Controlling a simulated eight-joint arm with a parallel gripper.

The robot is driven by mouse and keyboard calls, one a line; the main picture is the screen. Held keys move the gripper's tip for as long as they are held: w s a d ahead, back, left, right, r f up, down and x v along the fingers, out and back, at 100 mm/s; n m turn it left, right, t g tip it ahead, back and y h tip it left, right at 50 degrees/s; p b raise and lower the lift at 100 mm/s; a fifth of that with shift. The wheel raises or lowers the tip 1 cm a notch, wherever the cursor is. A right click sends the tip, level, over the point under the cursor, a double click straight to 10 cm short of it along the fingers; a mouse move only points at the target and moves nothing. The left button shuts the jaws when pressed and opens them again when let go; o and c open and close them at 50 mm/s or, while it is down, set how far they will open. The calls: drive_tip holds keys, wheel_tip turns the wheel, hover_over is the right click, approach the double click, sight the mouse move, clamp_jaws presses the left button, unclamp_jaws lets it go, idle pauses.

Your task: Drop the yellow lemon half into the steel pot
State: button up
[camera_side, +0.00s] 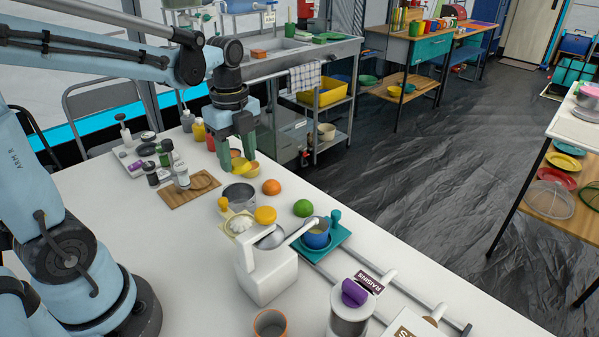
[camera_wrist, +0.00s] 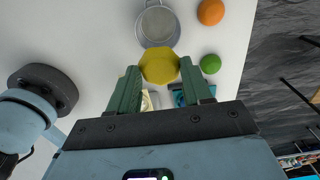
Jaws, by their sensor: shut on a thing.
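My gripper (camera_side: 238,160) has green fingers and is shut on the yellow lemon half (camera_side: 239,168), held in the air above the table. In the wrist view the lemon half (camera_wrist: 159,67) sits between the two fingertips (camera_wrist: 159,72). The steel pot (camera_side: 240,199) stands on the white table, below the held lemon half in the side view. In the wrist view the pot (camera_wrist: 157,27) is just above the lemon half, which overlaps its near rim. The part of the pot I see inside looks empty.
An orange (camera_side: 271,187) and a green lime (camera_side: 303,207) lie right of the pot. A yellow round thing (camera_side: 265,215) and a white juicer-like device (camera_side: 266,270) are nearer the camera. A wooden board (camera_side: 189,190) lies left.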

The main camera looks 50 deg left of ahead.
drive_tip(key=shift+f, duration=1.3)
drive_tip(key=o, duration=0.9)
drive_tip(key=shift+o, duration=0.2)
drive_tip(key=shift+r, duration=0.1)
wheel_tip(320, 180, up, 12)
